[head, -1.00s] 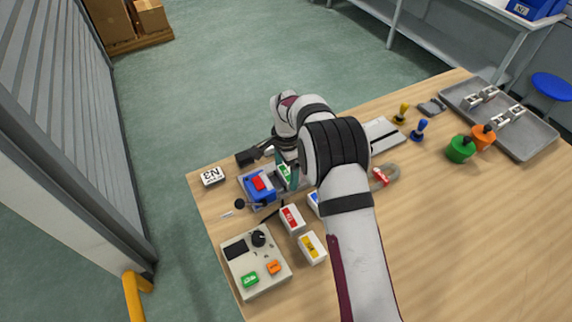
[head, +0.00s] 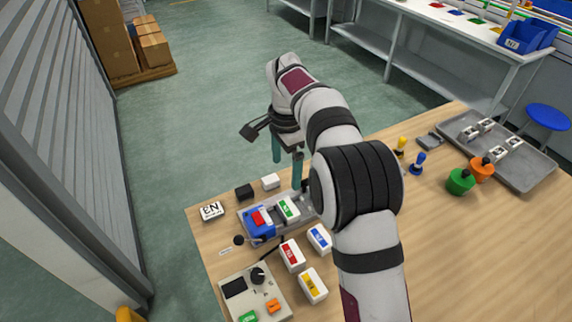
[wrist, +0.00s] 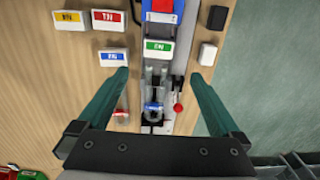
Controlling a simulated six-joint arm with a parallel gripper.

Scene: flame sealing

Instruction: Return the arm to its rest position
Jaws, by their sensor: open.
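My gripper (head: 286,168) is open and empty, raised above the far left part of the table with its teal fingers pointing down. In the wrist view my gripper (wrist: 159,76) has its fingers wide apart. Below it is a grey fixture (head: 299,216) carrying a blue unit with a red top (head: 260,222) and a white block with a green label (head: 288,208). The green-labelled block also shows in the wrist view (wrist: 159,49), ahead of the fingertips. A small lever with a red knob (wrist: 178,107) shows beside the fixture. My arm hides part of the table.
White blocks with red (head: 291,256), blue (head: 319,239) and yellow (head: 312,286) labels lie near a control box (head: 254,296). Black (head: 244,192) and white (head: 270,181) blocks sit at the far edge. Stamps and a metal tray (head: 540,165) are at right. The air above is clear.

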